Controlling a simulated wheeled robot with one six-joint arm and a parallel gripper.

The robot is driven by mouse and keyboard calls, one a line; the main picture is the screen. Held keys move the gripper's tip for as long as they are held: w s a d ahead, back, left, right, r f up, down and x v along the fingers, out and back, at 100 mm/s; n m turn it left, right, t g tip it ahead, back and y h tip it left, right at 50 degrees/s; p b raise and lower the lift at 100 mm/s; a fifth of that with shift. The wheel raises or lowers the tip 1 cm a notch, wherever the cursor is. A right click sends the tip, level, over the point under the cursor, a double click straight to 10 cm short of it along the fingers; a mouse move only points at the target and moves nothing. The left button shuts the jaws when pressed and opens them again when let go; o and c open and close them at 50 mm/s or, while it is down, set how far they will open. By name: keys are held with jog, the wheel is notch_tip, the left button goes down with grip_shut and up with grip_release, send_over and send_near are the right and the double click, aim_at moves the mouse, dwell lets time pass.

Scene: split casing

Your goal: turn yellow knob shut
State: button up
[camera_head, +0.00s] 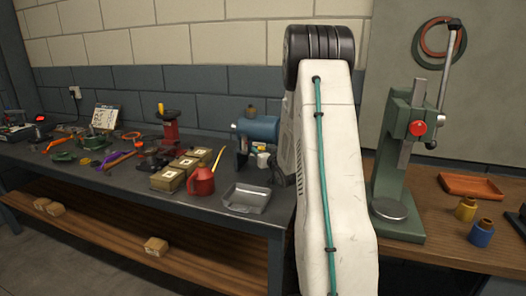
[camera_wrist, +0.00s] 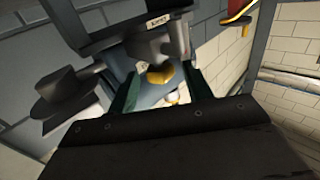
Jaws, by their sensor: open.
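In the wrist view a yellow knob (camera_wrist: 160,75) shows between the two dark green fingers of my gripper (camera_wrist: 161,82), in front of a blue-grey body. The fingers are apart and I see no contact with the knob; its distance is hard to judge. In the head view a red stand (camera_head: 169,126) has a yellow part (camera_head: 161,108) on top, and a blue cylindrical machine (camera_head: 259,129) has a small brownish knob (camera_head: 251,110) on top. I cannot tell for sure which one the wrist view shows. My arm hides my gripper in the head view.
Several tan boxes (camera_head: 166,181), a red can (camera_head: 201,182) and a grey metal tray (camera_head: 246,198) lie along the dark bench. A green press (camera_head: 398,174) stands right of my arm on a wooden table. Two small bottles and an orange tray (camera_head: 470,185) are beside it.

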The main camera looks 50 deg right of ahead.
jog(key=shift+w, duration=0.1)
jog(key=c, duration=1)
jog(key=shift+o, duration=0.2)
jog(key=shift+h, duration=0.3)
jog(key=shift+w+a+m+g+h, duration=0.15)
jog(key=shift+a+m+g+h, duration=0.05)
jog(key=shift+m+g+h, duration=0.75)
jog(key=shift+w+a+m+g+h, duration=0.1)
jog(key=shift+w+m+g+h, duration=0.05)
jog(key=shift+m+g+h, duration=2.05)
jog(key=shift+h, duration=0.25)
